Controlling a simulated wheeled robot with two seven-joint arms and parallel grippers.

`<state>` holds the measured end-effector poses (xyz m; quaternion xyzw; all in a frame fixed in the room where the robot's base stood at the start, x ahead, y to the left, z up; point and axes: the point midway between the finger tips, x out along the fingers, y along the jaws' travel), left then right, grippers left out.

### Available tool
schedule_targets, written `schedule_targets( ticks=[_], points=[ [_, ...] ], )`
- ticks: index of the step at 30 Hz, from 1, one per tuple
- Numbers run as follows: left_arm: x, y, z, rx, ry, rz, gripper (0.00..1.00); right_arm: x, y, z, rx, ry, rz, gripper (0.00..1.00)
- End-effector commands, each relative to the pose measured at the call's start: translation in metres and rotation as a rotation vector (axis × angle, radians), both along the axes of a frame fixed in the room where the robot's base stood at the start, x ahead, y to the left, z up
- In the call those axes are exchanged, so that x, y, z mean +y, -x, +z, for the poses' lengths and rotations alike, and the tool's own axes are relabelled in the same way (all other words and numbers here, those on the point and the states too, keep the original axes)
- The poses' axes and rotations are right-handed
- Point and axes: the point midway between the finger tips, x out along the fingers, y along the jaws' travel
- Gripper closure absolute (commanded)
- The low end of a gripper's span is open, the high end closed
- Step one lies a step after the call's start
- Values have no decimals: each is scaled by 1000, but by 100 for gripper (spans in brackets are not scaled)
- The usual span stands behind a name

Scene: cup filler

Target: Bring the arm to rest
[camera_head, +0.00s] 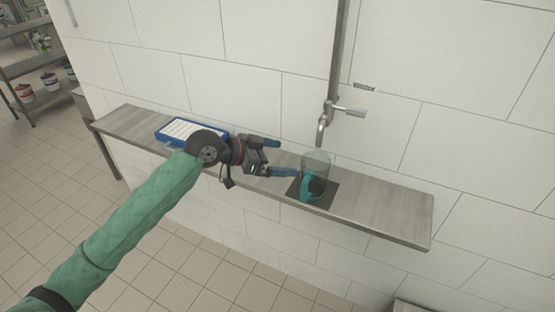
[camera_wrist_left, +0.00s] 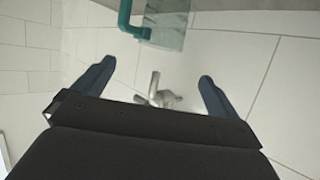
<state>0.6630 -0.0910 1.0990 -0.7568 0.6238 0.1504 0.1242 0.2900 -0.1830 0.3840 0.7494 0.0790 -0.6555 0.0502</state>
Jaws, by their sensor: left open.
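My left gripper (camera_head: 282,158) is open and empty over the wall shelf, its blue fingertips spread and pointing toward the cup. The clear cup with a teal handle (camera_head: 306,188) stands upright on a dark square mat (camera_head: 327,197), just right of the fingers and apart from them. In the left wrist view the cup (camera_wrist_left: 170,22) shows at the top edge, beyond the two spread fingers (camera_wrist_left: 156,80), with nothing between them. My left arm, in a green sleeve, reaches in from the lower left. My right gripper is not in view.
A metal tap (camera_head: 325,122) hangs on the tiled wall above the cup. A blue tray with a white rack (camera_head: 186,130) lies on the shelf (camera_head: 385,209) behind my left wrist. The shelf is clear right of the mat. Storage racks (camera_head: 32,70) stand far left.

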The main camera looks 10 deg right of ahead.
Motion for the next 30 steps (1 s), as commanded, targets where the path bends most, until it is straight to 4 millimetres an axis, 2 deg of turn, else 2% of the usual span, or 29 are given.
schedule_targets(
  ticks=[17, 23, 30],
  points=[
    [2, 2, -1, 1, -1, 1, 2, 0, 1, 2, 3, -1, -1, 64],
    [6, 16, -23, 19, -15, 36, 2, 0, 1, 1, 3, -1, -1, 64],
    [21, 41, -67, 60, -53, 136, 2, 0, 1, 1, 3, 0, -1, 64]
  ],
)
